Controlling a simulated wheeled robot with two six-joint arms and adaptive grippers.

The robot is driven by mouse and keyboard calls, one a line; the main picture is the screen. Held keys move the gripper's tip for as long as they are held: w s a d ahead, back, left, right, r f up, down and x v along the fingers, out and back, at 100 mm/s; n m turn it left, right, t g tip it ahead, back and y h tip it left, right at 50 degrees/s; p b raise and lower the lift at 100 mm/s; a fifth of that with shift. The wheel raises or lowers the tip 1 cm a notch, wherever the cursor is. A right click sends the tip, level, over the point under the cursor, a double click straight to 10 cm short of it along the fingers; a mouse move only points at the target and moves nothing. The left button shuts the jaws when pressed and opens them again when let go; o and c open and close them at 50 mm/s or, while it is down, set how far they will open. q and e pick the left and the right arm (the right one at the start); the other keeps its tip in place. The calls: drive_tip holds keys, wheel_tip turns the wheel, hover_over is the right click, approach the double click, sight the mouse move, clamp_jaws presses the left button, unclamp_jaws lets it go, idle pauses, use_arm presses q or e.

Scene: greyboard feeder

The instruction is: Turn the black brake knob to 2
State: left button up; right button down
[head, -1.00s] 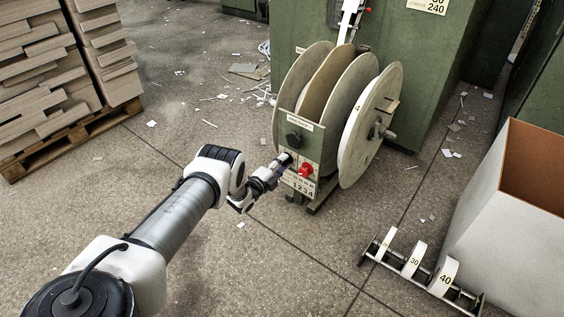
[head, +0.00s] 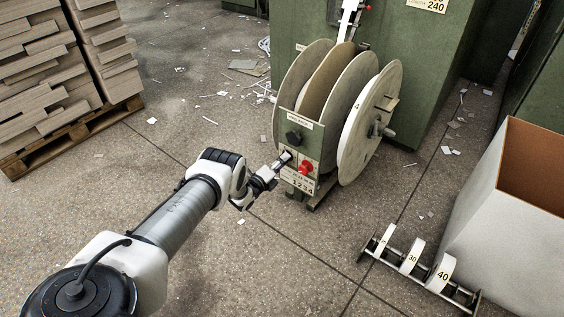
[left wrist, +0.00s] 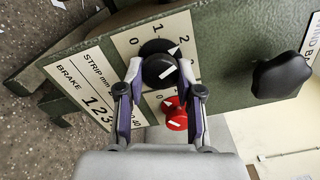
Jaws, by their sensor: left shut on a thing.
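The black brake knob (left wrist: 158,70) is round, with a white pointer mark on its face, on a pale dial plate printed with numbers such as 1 and 2. The mark slants toward the upper right in the left wrist view; I cannot tell exactly which number it meets. My left gripper (left wrist: 163,80) is shut on this knob, one finger on each side. In the head view my left gripper (head: 284,159) is at the left edge of the reel stand's control panel (head: 313,138) and hides the knob. My right gripper is not in view.
A red knob (left wrist: 176,114) sits close beside the fingers; it also shows in the head view (head: 306,167). A larger black knob (head: 294,137) is above on the panel. Reel discs (head: 368,125) stand behind. A rack of numbered rolls (head: 420,268) lies at right.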

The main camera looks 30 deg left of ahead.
use_arm(q)
drive_tip(key=o, duration=1.2)
drive_tip(key=shift+c, duration=0.2)
drive_tip(key=s, duration=1.2)
drive_tip(key=shift+a, duration=0.45)
